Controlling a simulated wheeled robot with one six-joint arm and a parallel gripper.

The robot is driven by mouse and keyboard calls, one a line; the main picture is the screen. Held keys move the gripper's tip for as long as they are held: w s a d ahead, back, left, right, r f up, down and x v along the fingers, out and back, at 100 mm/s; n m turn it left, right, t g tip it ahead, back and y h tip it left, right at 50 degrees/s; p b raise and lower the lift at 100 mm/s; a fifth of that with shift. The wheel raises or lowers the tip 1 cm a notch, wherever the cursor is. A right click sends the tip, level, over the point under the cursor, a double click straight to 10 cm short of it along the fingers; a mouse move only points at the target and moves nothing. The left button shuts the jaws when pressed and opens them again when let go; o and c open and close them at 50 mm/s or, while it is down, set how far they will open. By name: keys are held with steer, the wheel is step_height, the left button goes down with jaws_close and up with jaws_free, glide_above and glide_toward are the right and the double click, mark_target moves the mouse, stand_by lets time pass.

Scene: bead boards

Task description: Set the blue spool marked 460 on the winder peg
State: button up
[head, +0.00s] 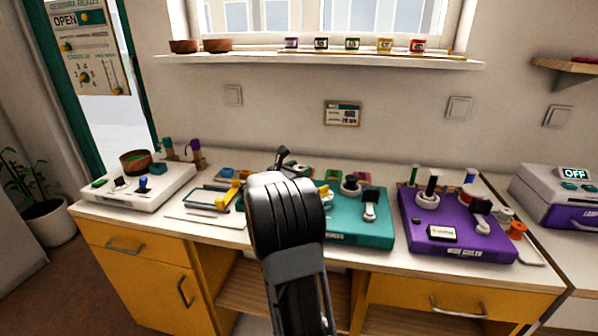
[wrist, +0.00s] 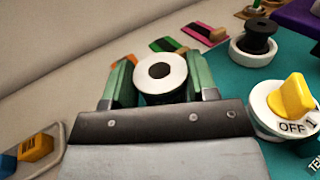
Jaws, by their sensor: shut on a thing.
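My gripper (wrist: 160,80) is shut on a spool with a white round flange (wrist: 178,72) and a dark centre. The spool's body below the flange is dark and mostly hidden, so I cannot confirm its colour or any 460 mark. It is at the left edge of the teal board (wrist: 225,75). In the head view my arm hides the gripper and the held spool. The purple board (head: 452,243) at the right has an upright dark green peg on a white base (head: 427,201). I cannot tell for certain which peg is the winder peg.
The teal board also shows in the head view (head: 342,224). It carries a black spool on a white base (wrist: 258,40) and a yellow knob (wrist: 291,96) by "OFF". Several coloured cards lie behind. A white device (head: 165,190) stands left, a grey box (head: 550,190) right.

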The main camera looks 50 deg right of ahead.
steer(key=shift+f+b, duration=1.05)
steer(key=shift+b, duration=0.45)
steer(key=o, duration=1)
step_height(320, 180, up, 3)
steer(key=shift+r+p, duration=0.1)
steer(key=shift+p, duration=0.25)
steer(key=s+a+r, duration=0.6)
steer(key=s, duration=0.1)
steer(key=s+a+r, duration=0.3)
steer(key=r, duration=0.1)
steer(key=shift+s+p, duration=0.35)
steer(key=shift+s, duration=0.05)
